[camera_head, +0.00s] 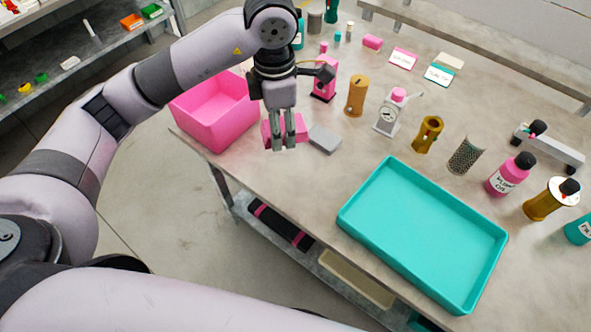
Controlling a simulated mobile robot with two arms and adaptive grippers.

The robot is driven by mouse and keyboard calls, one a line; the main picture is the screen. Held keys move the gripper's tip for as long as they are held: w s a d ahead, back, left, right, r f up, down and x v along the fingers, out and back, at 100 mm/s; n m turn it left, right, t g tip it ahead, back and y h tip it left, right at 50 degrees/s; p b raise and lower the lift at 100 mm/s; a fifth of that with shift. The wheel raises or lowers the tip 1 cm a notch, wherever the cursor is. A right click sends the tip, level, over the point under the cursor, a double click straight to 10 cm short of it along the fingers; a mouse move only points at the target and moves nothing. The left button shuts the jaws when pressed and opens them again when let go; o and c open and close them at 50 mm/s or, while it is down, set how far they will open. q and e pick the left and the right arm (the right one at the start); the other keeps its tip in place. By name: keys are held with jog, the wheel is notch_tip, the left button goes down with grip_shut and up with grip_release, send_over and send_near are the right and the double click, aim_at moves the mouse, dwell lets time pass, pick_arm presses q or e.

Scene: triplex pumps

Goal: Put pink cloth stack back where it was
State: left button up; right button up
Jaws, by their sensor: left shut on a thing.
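The pink cloth stack (301,129) is a small pink block in my left gripper (282,146). The gripper points down over the table, just right of the pink bin. Its fingers are shut on the stack and cover its middle, with pink showing on both sides. I cannot tell whether the stack touches the table. A grey folded cloth stack (325,139) lies on the table close to its right. My right gripper is not in view.
The pink bin (212,125) stands at the table's left corner. A teal tray (422,240) lies at the front. Pump parts, including a tan cylinder (356,95) and a pink bottle (509,176), stand behind and right. Bare table (340,172) shows between gripper and tray.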

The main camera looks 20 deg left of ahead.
aim_at(297, 111)
pick_arm(q)
jog(key=n, duration=0.2)
jog(key=w+n, duration=0.1)
jog(key=n, duration=0.2)
jog(key=w+d+n, duration=0.1)
jog(key=n, duration=0.1)
jog(key=shift+w+n+b, duration=0.2)
jog(key=shift+n+b, duration=0.2)
jog(key=n, duration=0.2)
jog(key=w+n, duration=0.1)
jog(key=n, duration=0.3)
jog(key=shift+w+d+b, duration=0.3)
jog(key=shift+w+d, duration=0.05)
jog(key=shift+w+d+r+n, duration=0.1)
jog(key=shift+w+n, duration=0.15)
jog(key=shift+n, duration=0.85)
jog(key=shift+f, duration=0.2)
jog(key=shift+n, duration=0.3)
notch_tip(297, 111, down, 14)
jog(key=shift+f+p, duration=0.2)
jog(key=shift+p, duration=0.4)
notch_tip(297, 111, down, 5)
jog(key=shift+r+p, duration=0.1)
jog(key=shift+p, duration=0.2)
jog(key=shift+f, duration=0.2)
